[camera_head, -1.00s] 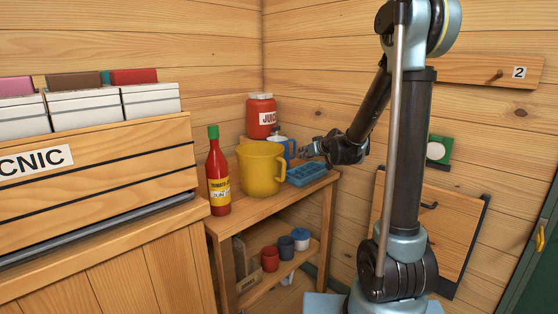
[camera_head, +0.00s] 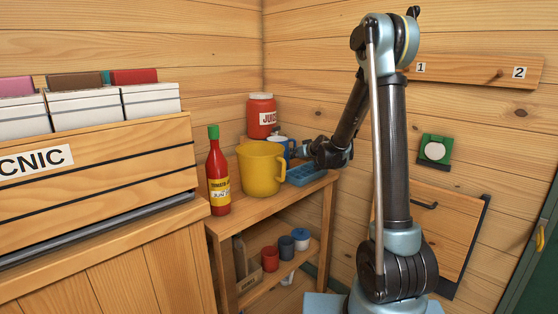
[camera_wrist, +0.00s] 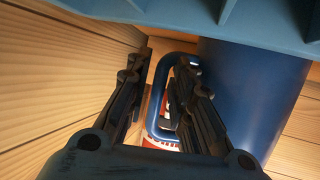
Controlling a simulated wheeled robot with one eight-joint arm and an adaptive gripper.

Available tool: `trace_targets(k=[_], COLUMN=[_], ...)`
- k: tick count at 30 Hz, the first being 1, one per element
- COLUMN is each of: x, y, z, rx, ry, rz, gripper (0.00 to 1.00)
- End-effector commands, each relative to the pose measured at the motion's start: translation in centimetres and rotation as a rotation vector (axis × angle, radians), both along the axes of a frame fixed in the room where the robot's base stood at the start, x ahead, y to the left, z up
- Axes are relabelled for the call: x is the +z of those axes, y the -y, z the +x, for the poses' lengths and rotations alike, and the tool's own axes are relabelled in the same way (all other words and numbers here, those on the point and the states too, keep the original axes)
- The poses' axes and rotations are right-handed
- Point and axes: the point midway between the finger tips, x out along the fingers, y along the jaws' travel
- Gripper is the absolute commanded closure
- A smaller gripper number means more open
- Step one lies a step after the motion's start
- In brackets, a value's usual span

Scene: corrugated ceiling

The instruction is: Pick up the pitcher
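A yellow pitcher (camera_head: 262,170) stands upright on the wooden shelf's top. Behind it stands a blue handled vessel (camera_head: 287,146), partly hidden by the yellow pitcher; I cannot tell whether it is a pitcher or a mug. My gripper (camera_head: 303,150) is low over the shelf, to the right of the blue vessel. In the wrist view my gripper (camera_wrist: 162,78) has its fingers apart. The blue vessel's body (camera_wrist: 250,95) fills the right side there, and its handle (camera_wrist: 163,88) shows between the fingers, partly covered by the right one. Contact cannot be told.
A blue ribbed tray (camera_head: 307,173) lies beside the gripper and shows in the wrist view (camera_wrist: 240,18). A red juice jar (camera_head: 261,117) stands behind, a red bottle (camera_head: 217,175) at left. Cups (camera_head: 270,258) sit on the lower shelf (camera_head: 262,292). Wooden walls are close behind.

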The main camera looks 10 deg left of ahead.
Motion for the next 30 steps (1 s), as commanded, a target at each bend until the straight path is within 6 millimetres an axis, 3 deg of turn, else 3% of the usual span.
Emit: trace_targets(k=[6,14,15,18,30], x=[-0.7,-0.8,-0.8,-0.8,-0.7], y=[-0.9,-1.0,-1.0,-1.0,-0.9], z=[1.4,1.6,1.6,1.6,1.6], rx=[0.001,0.000,0.000,0.000,-0.001], ry=[-0.001,0.000,0.000,0.000,-0.001], rz=[0.001,0.001,0.001,0.001,0.002], gripper=[0.78,0.78,0.80,1.00,1.00])
